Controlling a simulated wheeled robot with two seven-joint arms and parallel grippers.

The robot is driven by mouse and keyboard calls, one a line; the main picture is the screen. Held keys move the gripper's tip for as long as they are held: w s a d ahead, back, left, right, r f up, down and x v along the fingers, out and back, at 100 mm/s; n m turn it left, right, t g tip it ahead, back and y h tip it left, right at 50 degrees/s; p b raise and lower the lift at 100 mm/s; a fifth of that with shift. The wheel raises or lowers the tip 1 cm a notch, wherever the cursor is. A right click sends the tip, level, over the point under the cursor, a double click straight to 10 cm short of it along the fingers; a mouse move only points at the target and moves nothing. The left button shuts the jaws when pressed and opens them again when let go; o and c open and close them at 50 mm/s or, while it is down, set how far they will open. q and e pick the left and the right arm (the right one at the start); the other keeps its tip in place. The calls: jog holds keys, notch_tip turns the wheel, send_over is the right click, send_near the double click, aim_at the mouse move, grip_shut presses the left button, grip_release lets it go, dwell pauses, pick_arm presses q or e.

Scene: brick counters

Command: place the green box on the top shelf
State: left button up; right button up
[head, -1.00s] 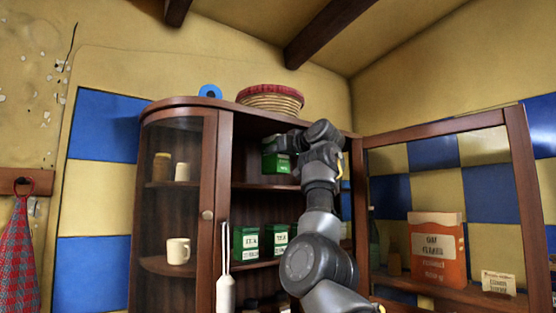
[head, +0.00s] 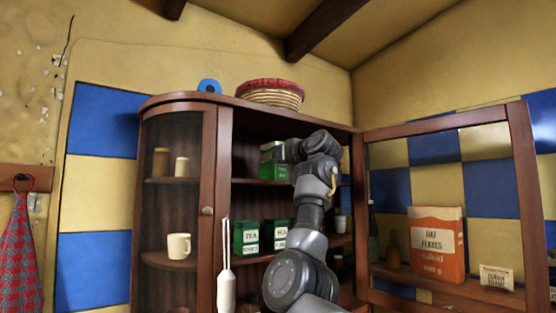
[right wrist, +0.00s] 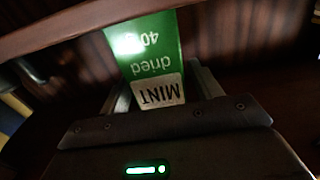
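The green box (head: 273,170) is on the top shelf (head: 262,183) inside the cabinet, with its bottom at or very near the shelf board. In the right wrist view its label reads "MINT dried 40" (right wrist: 150,55), and it lies between my right gripper's two fingers (right wrist: 160,88), which appear shut on it. In the head view my right gripper (head: 281,152) reaches in from the right at the box's upper part and covers some of it. My left gripper is in neither view.
Two green tea boxes (head: 246,238) stand on the shelf below. The cabinet's glass door (head: 450,130) is open at the right, with an orange cereal box (head: 437,245) behind its frame. A basket (head: 270,95) sits on top.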

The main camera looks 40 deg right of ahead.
jog(key=shift+r, duration=0.25)
jog(key=s+b, duration=0.1)
jog(key=s, duration=0.1)
jog(key=s+f+b, duration=0.1)
jog(key=s+b, duration=0.1)
jog(key=shift+a, duration=0.15)
jog(key=s+a+b, duration=0.1)
jog(key=s+b, duration=0.3)
jog(key=s, duration=0.4)
jog(key=shift+r, duration=0.4)
